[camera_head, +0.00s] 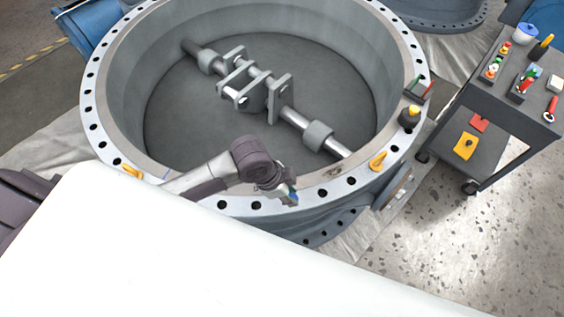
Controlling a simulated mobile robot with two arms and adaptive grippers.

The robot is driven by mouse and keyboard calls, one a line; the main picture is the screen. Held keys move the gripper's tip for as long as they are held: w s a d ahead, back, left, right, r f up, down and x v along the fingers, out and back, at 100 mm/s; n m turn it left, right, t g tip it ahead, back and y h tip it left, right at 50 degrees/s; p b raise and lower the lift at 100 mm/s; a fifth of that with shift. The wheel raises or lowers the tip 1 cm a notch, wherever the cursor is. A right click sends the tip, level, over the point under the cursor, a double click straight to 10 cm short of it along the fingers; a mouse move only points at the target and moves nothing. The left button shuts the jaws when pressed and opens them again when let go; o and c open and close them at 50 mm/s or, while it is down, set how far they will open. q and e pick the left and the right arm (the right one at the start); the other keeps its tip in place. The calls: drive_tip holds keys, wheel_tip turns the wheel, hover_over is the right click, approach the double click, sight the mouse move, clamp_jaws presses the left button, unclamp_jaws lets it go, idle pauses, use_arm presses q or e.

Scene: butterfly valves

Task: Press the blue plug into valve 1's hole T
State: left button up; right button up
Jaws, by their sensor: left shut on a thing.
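Valve 1 (232,206) appears to be the large grey ring with a flange full of bolt holes; no label is readable, and I cannot tell which hole is T. My left gripper (288,191) is over the front part of the flange, right of the picture's middle. It is shut on the blue plug (293,197), of which only a small blue part shows. The plug's lower end is at or just above the flange; I cannot tell whether it touches or sits in a hole. My right gripper is not in view.
Yellow items lie on the flange at left (132,171) and right (378,160). A shaft (318,134) crosses the ring's inside. A dark cart (474,103) with tools stands at the right.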

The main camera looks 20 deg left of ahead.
use_arm(q)
drive_tip(key=m, duration=0.1)
drive_tip(key=w+m+p, duration=0.1)
drive_tip(key=shift+w+a+r+m+g, duration=0.1)
drive_tip(key=shift+a+r+m+g, duration=0.1)
drive_tip(key=shift+m+g, duration=0.15)
drive_tip(key=shift+w+m+g, duration=0.3)
drive_tip(key=shift+m+g, duration=0.05)
drive_tip(key=shift+m, duration=0.4)
wheel_tip(320, 180, down, 6)
drive_tip(key=w+m+g+b, duration=0.1)
drive_tip(key=m+b, duration=0.1)
drive_tip(key=b, duration=0.2)
drive_tip(key=shift+a+f, duration=0.2)
drive_tip(key=shift+a, duration=0.05)
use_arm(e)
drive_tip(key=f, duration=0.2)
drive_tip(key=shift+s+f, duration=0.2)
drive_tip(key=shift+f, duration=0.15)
use_arm(q)
drive_tip(key=shift+r, duration=0.1)
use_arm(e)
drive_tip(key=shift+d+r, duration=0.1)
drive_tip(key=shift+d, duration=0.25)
use_arm(q)
drive_tip(key=shift+r, duration=0.1)
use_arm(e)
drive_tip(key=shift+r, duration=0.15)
